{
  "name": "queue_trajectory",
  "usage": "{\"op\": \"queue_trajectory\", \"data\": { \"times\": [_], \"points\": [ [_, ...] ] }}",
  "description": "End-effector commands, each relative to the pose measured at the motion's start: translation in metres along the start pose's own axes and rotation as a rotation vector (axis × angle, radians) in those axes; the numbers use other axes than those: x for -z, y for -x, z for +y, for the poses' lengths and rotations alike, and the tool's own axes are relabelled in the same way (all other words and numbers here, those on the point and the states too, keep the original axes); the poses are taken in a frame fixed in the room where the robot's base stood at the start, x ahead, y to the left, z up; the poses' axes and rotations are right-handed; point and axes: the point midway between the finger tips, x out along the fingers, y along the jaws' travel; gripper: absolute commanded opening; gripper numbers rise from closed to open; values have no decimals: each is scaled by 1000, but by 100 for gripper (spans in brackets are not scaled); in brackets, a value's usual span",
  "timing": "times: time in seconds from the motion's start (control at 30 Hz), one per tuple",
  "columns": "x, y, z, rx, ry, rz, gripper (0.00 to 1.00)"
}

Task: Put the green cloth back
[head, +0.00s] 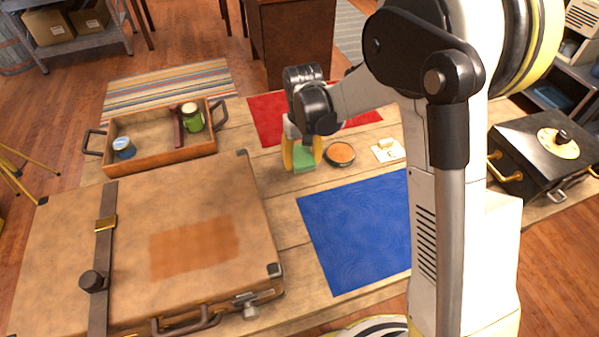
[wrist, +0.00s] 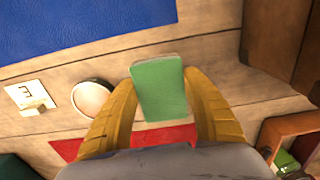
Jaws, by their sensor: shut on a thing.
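The green cloth (head: 303,161) is a small folded block between the yellow fingers of my gripper (head: 303,158). The wrist view shows the cloth (wrist: 159,88) upright between both fingertips of my gripper (wrist: 160,90). My gripper is shut on it, over the wooden table just in front of the red mat (head: 268,117). I cannot tell whether the cloth touches the table. In the head view, my arm hides part of the red mat.
A round dish (head: 340,154) and a small card with a pale block (head: 388,150) stand right of my gripper. A blue mat (head: 355,230) lies in front. A wooden tray (head: 160,158) holding jars and a brown suitcase (head: 180,210) are at left. A black case (head: 545,150) is at right.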

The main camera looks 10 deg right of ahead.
Motion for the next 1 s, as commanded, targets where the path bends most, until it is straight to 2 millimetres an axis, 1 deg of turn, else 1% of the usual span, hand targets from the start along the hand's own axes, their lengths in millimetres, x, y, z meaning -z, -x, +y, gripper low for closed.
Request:
{"op": "queue_trajectory", "data": {
  "times": [0.03, 0.1, 0.23, 0.4, 0.47, 0.7, 0.83, 0.87, 0.9, 0.93, 1.0],
  "points": [
    [6, -6, -1, 0, 0, 0, 15],
    [11, -8, -2, 0, 0, 0, 15],
    [13, -15, -3, 0, 0, 0, 15],
    [13, -43, -3, 0, 0, 0, 15],
    [13, -49, -3, 0, 0, 0, 15],
    [13, -48, -3, 0, 0, 0, 15],
    [13, -52, -3, 0, 0, 0, 15],
    [13, -52, -3, 0, 0, 0, 57],
    [13, -51, -3, 0, 0, 0, 69],
    [13, -51, -3, 0, 0, 0, 75],
    [13, -51, -3, 0, 0, 0, 75]
  ]
}}
